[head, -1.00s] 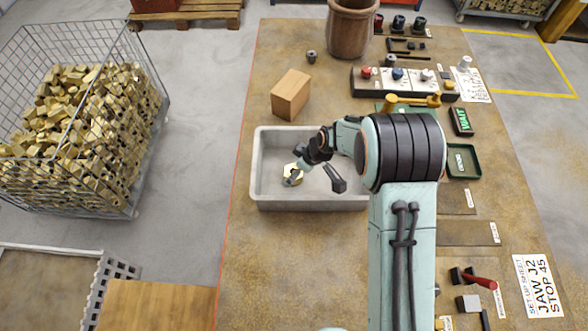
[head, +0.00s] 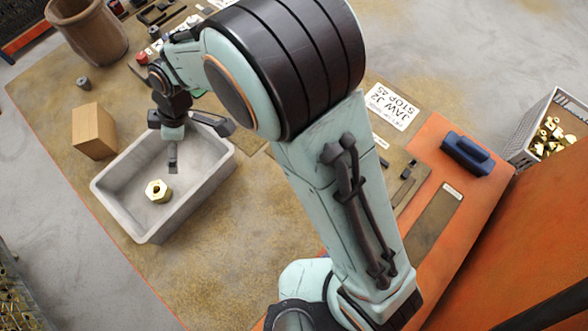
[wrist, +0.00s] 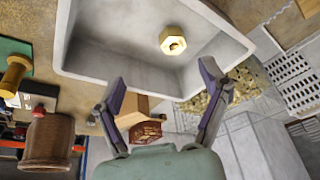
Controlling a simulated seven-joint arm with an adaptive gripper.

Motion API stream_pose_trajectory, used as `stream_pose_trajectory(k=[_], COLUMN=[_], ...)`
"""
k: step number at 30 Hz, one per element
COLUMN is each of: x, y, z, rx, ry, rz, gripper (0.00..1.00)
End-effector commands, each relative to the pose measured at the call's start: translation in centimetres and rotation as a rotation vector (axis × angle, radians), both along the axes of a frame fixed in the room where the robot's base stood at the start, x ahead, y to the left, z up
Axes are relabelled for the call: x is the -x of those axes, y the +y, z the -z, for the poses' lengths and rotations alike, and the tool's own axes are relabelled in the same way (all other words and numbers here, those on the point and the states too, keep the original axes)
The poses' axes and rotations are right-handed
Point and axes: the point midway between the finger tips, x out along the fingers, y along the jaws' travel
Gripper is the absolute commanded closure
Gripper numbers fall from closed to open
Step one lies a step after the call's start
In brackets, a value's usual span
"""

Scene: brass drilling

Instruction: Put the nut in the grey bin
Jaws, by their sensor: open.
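The brass hex nut (head: 158,191) lies on the floor of the grey bin (head: 207,173), near its front-left part. In the wrist view the nut (wrist: 173,40) shows inside the bin (wrist: 225,21), apart from my fingers. My gripper (head: 172,166) is over the bin, raised above its floor and to the upper right of the nut. In the wrist view my gripper (wrist: 164,88) has its two fingers spread wide with nothing between them.
A wooden block (head: 93,131) stands close to the bin's left side. A brown pot (head: 88,32) and a small grey part (head: 83,83) are farther back. A dark blue-handled item (head: 467,153) lies on the orange surface at right. The bench in front of the bin is clear.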

Motion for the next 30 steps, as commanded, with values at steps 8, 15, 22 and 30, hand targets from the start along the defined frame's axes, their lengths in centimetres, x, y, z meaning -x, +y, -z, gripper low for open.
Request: stream_pose_trajectory(k=[8,15,22,30], x=[3.7,12.0,14.0,13.9], y=[-20.2,-27.8,-28.8,-28.8], z=[-8.6,-9.4,-9.1,-9.1], rx=[0.177,0.257,0.272,0.272], ry=[0.126,0.244,0.275,0.273], rz=[0.848,1.394,1.511,1.505], gripper=[0.24,0.24,0.24,0.24])
